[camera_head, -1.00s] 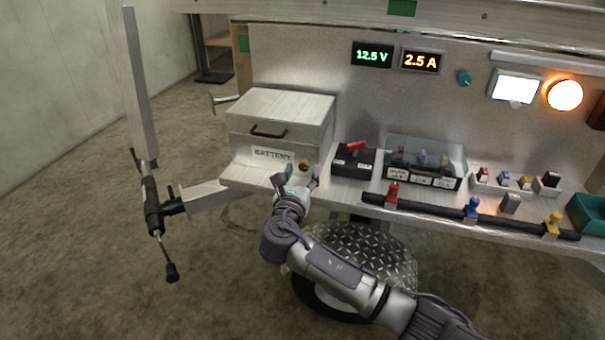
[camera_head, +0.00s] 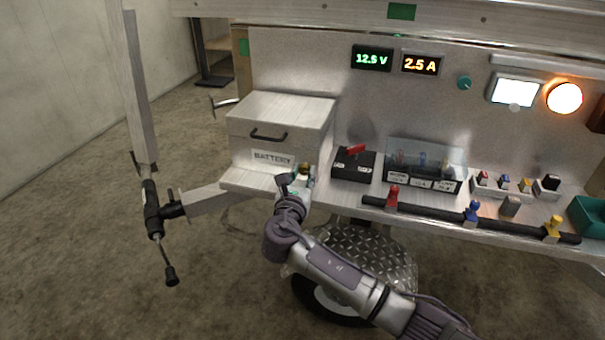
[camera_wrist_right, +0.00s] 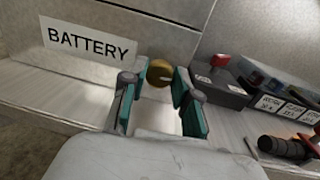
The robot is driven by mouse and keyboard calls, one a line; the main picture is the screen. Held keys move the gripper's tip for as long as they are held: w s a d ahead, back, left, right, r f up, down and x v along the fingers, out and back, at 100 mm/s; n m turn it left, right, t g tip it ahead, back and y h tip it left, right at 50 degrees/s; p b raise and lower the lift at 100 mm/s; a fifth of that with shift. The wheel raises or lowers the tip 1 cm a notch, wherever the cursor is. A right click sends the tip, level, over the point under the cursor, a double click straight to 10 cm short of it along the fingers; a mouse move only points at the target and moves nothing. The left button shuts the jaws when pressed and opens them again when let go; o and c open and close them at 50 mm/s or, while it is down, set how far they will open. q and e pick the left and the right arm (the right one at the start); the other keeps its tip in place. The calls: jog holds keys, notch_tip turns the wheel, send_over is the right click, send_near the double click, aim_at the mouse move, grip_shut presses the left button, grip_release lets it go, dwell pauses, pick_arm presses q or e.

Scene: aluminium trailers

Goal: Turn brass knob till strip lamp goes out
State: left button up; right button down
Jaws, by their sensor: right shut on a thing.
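The brass knob (camera_head: 304,168) sits on the bench ledge at the front right of the battery box. It also shows in the right wrist view (camera_wrist_right: 160,72), between the fingertips. My left gripper is out of view.
The battery box (camera_head: 280,123) stands close left of the gripper. A black switch with a red lever (camera_head: 353,162) and a clear-covered fuse block (camera_head: 424,168) stand to the right. A black bar with coloured clamps (camera_head: 430,209) lies along the front. Displays read 12.5 V and 2.5 A.

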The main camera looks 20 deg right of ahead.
jog(key=shift+m, duration=1)
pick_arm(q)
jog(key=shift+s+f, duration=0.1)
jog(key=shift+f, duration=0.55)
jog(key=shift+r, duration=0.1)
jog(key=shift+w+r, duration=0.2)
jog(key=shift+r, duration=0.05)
pick_arm(e)
jog(key=c, duration=0.9)
grip_release()
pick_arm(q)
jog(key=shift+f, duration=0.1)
pick_arm(e)
jog(key=shift+o, duration=0.2)
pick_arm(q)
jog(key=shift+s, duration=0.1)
pick_arm(e)
jog(key=v, duration=1.2)
jog(key=shift+f, duration=0.15)
